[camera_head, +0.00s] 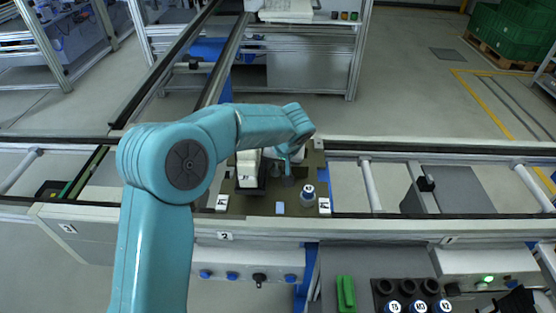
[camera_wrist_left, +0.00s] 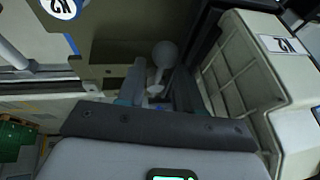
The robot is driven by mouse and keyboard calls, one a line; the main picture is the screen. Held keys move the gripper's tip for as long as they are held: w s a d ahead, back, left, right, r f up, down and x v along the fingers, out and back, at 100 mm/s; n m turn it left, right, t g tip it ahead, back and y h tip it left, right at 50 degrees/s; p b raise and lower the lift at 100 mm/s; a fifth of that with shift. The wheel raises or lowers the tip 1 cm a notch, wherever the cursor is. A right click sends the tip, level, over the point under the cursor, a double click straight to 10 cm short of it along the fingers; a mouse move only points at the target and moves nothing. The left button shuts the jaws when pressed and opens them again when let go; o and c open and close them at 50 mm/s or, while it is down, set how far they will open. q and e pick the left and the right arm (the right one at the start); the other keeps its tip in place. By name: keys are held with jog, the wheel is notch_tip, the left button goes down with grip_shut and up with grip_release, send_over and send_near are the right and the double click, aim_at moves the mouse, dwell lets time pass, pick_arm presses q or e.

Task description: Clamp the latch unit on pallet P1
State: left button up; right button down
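The pallet (camera_head: 238,207) is a dark plate on the conveyor, with white label tags at its front corners. A pale housing with a dark front (camera_head: 247,172), apparently the latch unit, stands on it at left of centre. In the left wrist view, a pale ribbed housing (camera_wrist_left: 235,70) fills the right side. A grey lever with a round knob (camera_wrist_left: 165,53) stands beside it. My left gripper (camera_head: 287,172) is low over the pallet, right of the housing. In the wrist view its fingers (camera_wrist_left: 160,92) are apart on either side of the lever, with gaps showing. Contact is hidden.
A white-and-blue capped bottle (camera_head: 308,196) stands on the pallet's front right; its top shows in the wrist view (camera_wrist_left: 62,6). In front are a green block (camera_head: 345,293) and several labelled bottles in a dark holder (camera_head: 385,287). A dark shape (camera_head: 518,301) at lower right is unclear.

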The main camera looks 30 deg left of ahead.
pick_arm(q)
jog(key=shift+a+f, duration=0.15)
grip_shut()
jog(key=shift+s+f, duration=0.1)
jog(key=shift+f, duration=0.15)
dwell(1.2)
